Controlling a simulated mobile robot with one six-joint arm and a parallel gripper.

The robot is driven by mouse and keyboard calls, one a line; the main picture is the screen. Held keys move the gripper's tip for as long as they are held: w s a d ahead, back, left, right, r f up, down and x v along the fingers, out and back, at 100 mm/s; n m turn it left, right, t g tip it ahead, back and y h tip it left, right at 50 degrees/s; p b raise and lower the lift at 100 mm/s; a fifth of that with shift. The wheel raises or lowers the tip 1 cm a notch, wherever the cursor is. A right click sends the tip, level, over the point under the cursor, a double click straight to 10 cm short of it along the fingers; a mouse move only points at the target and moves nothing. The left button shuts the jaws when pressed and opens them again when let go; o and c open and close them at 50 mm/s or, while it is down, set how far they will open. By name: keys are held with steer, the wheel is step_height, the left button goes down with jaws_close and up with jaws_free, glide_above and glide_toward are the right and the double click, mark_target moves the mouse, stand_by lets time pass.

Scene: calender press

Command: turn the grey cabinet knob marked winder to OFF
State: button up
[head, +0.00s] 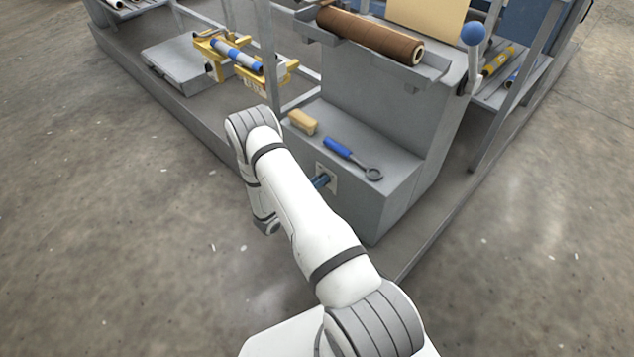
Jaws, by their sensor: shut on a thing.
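The grey cabinet (385,205) stands in the middle of the head view, with a pale plate (333,176) on its front face. My white arm crosses in front and hides much of that face. The dark blue-grey tip of my gripper (320,182) shows past the arm's edge, right at the plate. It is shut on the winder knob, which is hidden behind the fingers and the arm. The knob's marking and the way it points cannot be read.
On the cabinet's ledge lie a tan block (302,122) and a blue-handled wrench (350,157). A brown roll (370,36) rests above, beside a blue ball-topped lever (473,36). A yellow cradle holds a blue-and-white roll (237,54). Floor is clear left and right.

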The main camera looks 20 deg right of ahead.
steer(key=shift+f+n, duration=0.1)
steer(key=shift+n, duration=0.5)
steer(key=o, duration=1)
steer(key=p+v, duration=0.1)
steer(key=v, duration=0.6)
steer(key=shift+s+a, duration=0.1)
steer(key=shift+a, duration=0.25)
